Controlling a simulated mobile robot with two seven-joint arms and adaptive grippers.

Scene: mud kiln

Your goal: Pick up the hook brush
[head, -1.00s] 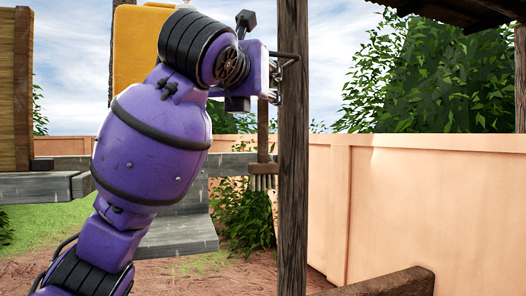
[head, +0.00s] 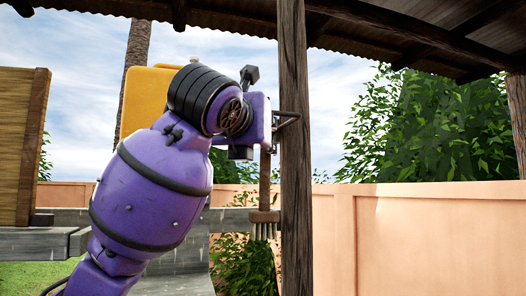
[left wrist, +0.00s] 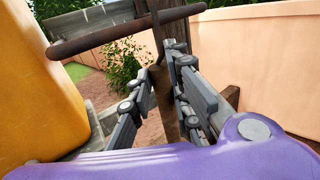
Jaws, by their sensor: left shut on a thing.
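The hook brush (head: 264,217) hangs upright in the head view, just left of the dark wooden post, with a brown handle and pale bristles pointing down. My left gripper (head: 279,125) is at the upper part of its handle, partly hidden by the wrist and the post. In the left wrist view the left gripper's fingers (left wrist: 160,65) are close together, with a brown wooden strip between and behind them. Which part of that is handle and which is post is hard to tell. My right gripper is not in view.
The wooden post (head: 294,190) stands right beside the gripper. A dark bar (left wrist: 125,30) crosses above the fingers. A yellow block-like object (head: 145,95) is close behind my left arm. A grey ledge (head: 40,240) is at left, and a peach wall (head: 430,240) is behind.

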